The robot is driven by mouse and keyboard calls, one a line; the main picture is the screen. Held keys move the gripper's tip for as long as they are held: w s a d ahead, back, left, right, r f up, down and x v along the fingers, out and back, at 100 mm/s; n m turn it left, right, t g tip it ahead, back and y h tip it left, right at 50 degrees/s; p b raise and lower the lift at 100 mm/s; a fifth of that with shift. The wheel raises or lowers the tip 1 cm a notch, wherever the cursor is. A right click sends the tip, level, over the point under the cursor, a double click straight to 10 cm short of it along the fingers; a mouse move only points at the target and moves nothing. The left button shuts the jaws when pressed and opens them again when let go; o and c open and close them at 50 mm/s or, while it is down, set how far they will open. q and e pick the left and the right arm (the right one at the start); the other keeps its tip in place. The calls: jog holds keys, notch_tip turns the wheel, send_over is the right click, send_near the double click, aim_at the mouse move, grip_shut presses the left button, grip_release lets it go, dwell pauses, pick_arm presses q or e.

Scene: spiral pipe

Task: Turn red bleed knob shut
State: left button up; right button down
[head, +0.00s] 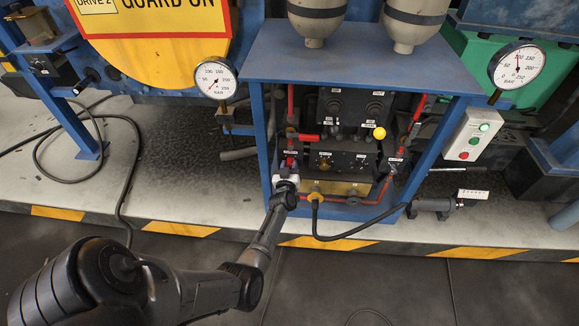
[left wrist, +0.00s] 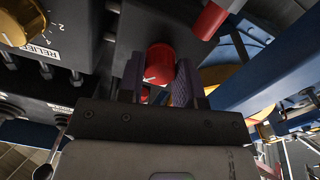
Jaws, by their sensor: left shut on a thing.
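The red bleed knob (left wrist: 160,62) is a small round red knob with a white pointer mark, on a dark block in the left wrist view. It sits between the two fingers of my left gripper (left wrist: 157,80), which is shut on it. In the head view my left gripper (head: 287,180) reaches the lower left of the valve panel, by the blue frame post; there it largely hides the knob. My right gripper is not in view.
A blue stand (head: 345,50) frames the panel of black valve blocks (head: 345,162). A yellow ball-ended lever (head: 380,133) juts out at right. A black hose (head: 345,237) loops below. A RELIEF dial (left wrist: 22,22) is close at left in the wrist view. Gauges (head: 216,78) flank the stand.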

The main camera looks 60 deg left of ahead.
pick_arm(q)
jog(key=n, duration=0.8)
jog(key=shift+n, duration=0.4)
jog(key=n+b, duration=0.1)
jog(key=n, duration=0.4)
jog(key=shift+f+n, duration=0.1)
jog(key=shift+n, duration=0.2)
jog(key=shift+n+y+b, duration=0.4)
jog(key=shift+n+b, duration=0.3)
jog(key=shift+n, duration=1.5)
jog(key=o, duration=0.9)
jog(key=shift+o, duration=0.2)
